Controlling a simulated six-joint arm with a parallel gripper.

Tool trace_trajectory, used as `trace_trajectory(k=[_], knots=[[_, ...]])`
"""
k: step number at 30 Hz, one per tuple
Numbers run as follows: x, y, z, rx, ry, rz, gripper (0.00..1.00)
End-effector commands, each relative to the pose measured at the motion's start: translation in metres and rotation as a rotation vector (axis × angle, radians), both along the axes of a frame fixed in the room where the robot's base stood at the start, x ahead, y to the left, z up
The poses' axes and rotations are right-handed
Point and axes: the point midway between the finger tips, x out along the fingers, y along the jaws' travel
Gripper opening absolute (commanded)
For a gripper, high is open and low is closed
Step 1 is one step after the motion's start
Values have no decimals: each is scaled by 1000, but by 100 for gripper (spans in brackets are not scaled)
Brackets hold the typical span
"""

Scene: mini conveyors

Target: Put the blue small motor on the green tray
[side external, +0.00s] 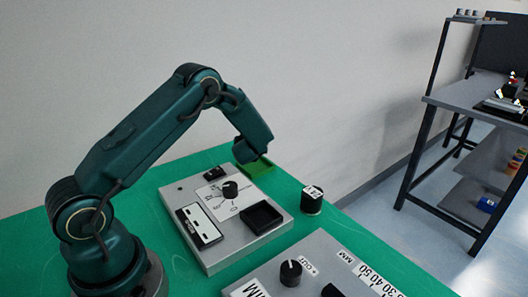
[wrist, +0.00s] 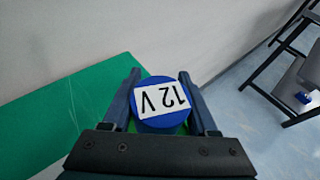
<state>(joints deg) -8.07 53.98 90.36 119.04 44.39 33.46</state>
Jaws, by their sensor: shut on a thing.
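The blue small motor (wrist: 155,123) has a white "12 V" label on its round top, seen in the wrist view. My gripper (wrist: 159,76) is shut on it, with one finger on each side. In the side external view my gripper (side external: 246,152) points down at the far edge of the green table, and I cannot make out the motor there. The green tray (side external: 262,167) shows partly beside and behind my gripper, a brighter green than the table. Bits of bright green also show beside the motor in the wrist view. Whether the motor touches the tray is hidden.
A grey panel box (side external: 230,250) with a black knob and a black square recess stands in front of the tray. A dark motor labelled "24" (side external: 312,203) stands at its right. Another grey box (side external: 310,252) is at the front. A shelf rack (side external: 465,100) stands beyond the table.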

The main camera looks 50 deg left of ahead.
Motion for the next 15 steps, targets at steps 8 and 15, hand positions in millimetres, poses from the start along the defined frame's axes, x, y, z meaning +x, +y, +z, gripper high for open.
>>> trace_trajectory(k=[8,15], knots=[[2,-2,-27,1,4,-1,0],[2,-2,-41,1,-2,-1,0]])
